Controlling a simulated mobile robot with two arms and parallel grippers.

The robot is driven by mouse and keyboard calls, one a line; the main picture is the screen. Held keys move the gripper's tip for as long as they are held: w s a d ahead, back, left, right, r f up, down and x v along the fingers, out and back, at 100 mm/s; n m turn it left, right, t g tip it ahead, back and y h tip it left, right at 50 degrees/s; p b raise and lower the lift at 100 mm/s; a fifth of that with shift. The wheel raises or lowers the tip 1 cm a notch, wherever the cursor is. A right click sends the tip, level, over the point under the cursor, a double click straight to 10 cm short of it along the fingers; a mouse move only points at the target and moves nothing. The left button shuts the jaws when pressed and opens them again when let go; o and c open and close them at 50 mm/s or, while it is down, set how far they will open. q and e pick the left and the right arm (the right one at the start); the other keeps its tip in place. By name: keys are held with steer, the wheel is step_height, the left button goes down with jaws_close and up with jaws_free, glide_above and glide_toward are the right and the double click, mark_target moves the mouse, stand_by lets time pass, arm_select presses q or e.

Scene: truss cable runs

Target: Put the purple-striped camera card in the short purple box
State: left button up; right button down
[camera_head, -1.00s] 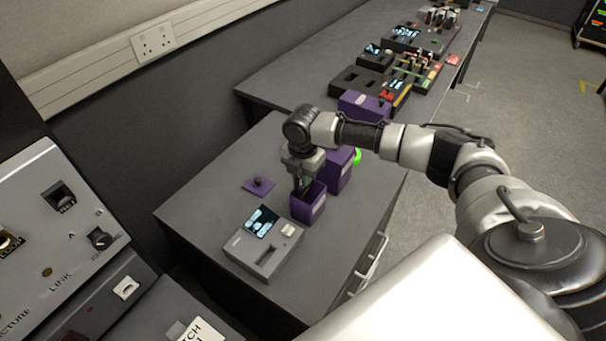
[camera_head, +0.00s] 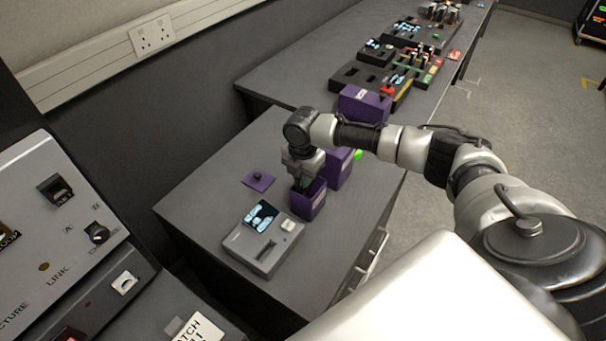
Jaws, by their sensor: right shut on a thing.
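The short purple box (camera_head: 311,206) stands open on the grey cabinet top, its lid with a black knob (camera_head: 258,181) lying to its left. My right gripper (camera_head: 302,184) points down at the box's mouth, its fingertips at or inside the opening. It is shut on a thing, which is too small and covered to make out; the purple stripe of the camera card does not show. My left gripper is not in view.
A taller purple box (camera_head: 341,168) stands close behind the short one, and another purple box (camera_head: 365,104) is farther back. A grey card reader with a screen (camera_head: 265,238) sits in front. Black trays (camera_head: 369,83) line the far bench.

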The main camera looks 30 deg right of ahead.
steer(key=c, duration=1)
jaws_free()
steer(key=shift+c, duration=0.5)
steer(key=shift+c, duration=0.7)
steer(key=shift+r, duration=0.1)
step_height(320, 180, up, 8)
steer(key=p, duration=0.8)
